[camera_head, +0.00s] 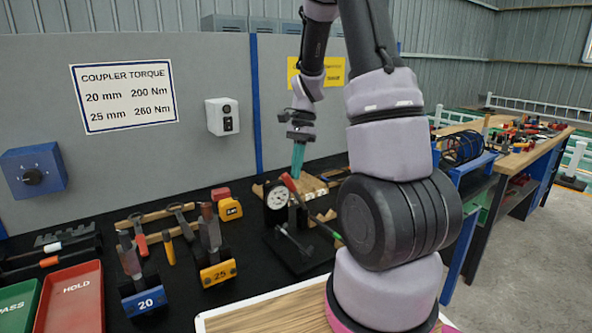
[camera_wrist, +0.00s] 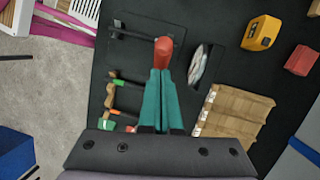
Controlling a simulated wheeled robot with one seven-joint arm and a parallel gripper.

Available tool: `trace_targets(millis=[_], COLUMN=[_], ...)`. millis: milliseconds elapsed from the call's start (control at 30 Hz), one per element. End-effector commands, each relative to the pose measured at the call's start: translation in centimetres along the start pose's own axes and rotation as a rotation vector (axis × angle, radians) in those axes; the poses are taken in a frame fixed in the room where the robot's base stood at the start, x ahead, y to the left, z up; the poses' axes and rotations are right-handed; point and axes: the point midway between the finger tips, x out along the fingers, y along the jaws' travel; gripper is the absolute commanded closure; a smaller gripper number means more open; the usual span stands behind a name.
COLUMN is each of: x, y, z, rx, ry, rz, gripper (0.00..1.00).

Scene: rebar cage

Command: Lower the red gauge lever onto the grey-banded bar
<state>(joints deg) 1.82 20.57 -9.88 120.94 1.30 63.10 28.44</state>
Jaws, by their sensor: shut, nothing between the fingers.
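The red gauge lever (camera_head: 289,183) slants up beside a white-faced dial gauge (camera_head: 277,198) on a black stand. In the wrist view the lever's red end (camera_wrist: 164,48) lies just beyond my fingertips, and the dial (camera_wrist: 197,66) shows edge-on to their right. My gripper (camera_head: 297,172) points down just above the lever, its teal fingers (camera_wrist: 161,72) shut together and empty. I cannot tell whether they touch the lever. A thin bar (camera_head: 292,241) lies low at the stand, probably the dark bar (camera_wrist: 134,35) in the wrist view; its grey band is not clear.
Bars with green and orange bands (camera_wrist: 126,84) lie beside the stand. A wooden block (camera_wrist: 232,112) is to the right. A yellow tape measure (camera_head: 229,209), two tools in blue and yellow holders and a red HOLD tray (camera_head: 72,300) stand left. A grey panel rises behind.

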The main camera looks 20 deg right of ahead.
Motion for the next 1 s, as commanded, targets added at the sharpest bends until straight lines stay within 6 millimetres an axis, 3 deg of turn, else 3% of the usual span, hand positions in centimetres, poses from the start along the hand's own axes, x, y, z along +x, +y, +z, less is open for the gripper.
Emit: trace_targets(millis=[567, 1000], x=[0.3, 2.7], y=[-0.1, -0.9], z=[0.7, 4.5], rx=[0.002, 0.033], ry=[0.035, 0.265], rz=[0.007, 0.039], gripper=[1.0, 1.0])
